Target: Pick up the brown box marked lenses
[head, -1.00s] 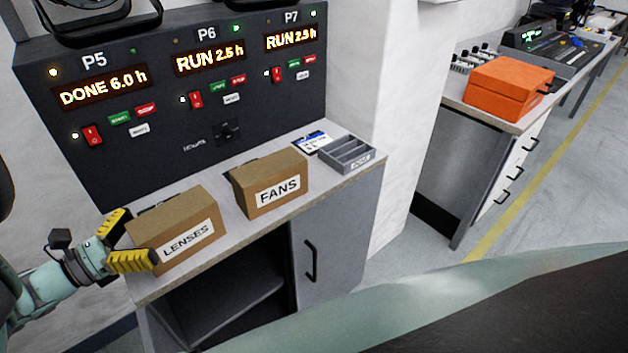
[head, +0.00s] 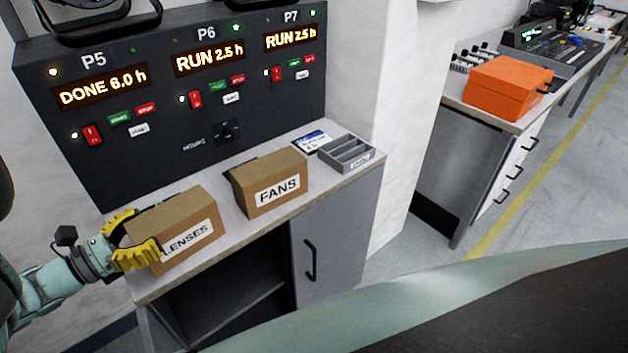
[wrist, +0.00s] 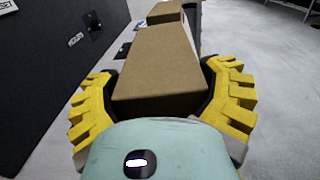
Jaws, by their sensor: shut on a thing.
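The brown box marked LENSES (head: 186,228) stands on the left end of the worktop in the head view. My gripper (head: 137,240) has its yellow fingers around the box's left end, one on the front side and one on the back side. In the wrist view the box (wrist: 156,70) lies between the two yellow fingers (wrist: 160,108), which are shut on it. One finger covers part of the box's front, at the left edge of its label. The box appears to rest on the worktop.
A brown box marked FANS (head: 270,184) stands to the right on the same worktop (head: 228,222). A grey divided tray (head: 347,153) and a small card lie farther right. A dark control panel (head: 170,100) rises behind. An orange case (head: 503,88) sits on another bench.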

